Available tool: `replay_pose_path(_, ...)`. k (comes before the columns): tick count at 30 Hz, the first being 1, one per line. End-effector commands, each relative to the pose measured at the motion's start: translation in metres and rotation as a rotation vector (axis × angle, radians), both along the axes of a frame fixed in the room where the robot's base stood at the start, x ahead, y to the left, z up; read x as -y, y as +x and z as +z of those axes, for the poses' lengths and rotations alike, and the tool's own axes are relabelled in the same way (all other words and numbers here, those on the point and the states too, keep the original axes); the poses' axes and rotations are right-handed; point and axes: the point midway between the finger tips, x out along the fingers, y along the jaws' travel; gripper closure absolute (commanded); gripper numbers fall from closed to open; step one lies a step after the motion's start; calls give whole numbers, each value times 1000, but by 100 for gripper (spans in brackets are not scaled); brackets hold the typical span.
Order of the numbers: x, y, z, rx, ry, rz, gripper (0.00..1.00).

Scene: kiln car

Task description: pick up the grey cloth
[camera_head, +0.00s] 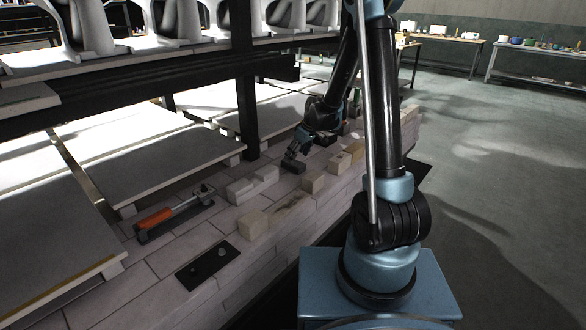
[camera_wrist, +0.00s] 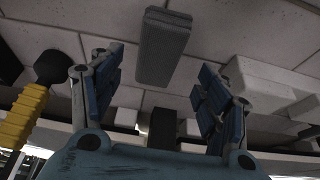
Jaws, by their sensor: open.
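A dark grey, oblong thing with squared edges (camera_wrist: 163,45) lies on the pale brick deck in the wrist view, centred beyond my fingertips. It looks like a block or a tightly folded pad; I cannot tell whether it is the cloth. In the head view a small dark grey thing (camera_head: 292,166) lies on the deck just below my gripper (camera_head: 297,146). In the wrist view my gripper (camera_wrist: 163,70) is open, its two blue-padded fingers apart and empty. No loose, spread grey cloth can be made out.
A yellow-handled tool with a black head (camera_wrist: 28,105) lies left of my fingers, and a white block (camera_wrist: 265,85) lies right. Cream bricks (camera_head: 312,184), an orange-handled tool (camera_head: 165,217) and a black plate (camera_head: 207,264) lie on the deck. A dark post (camera_head: 247,105) stands nearby.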

Motion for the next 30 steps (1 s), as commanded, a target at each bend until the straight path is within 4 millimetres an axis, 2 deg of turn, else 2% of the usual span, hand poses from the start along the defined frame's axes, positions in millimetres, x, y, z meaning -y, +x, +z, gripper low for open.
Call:
replay_pose_path(13, -14, 12, -40, 0, 0, 0, 31)
replay_pose_path(30, -15, 12, -44, 0, 0, 0, 31)
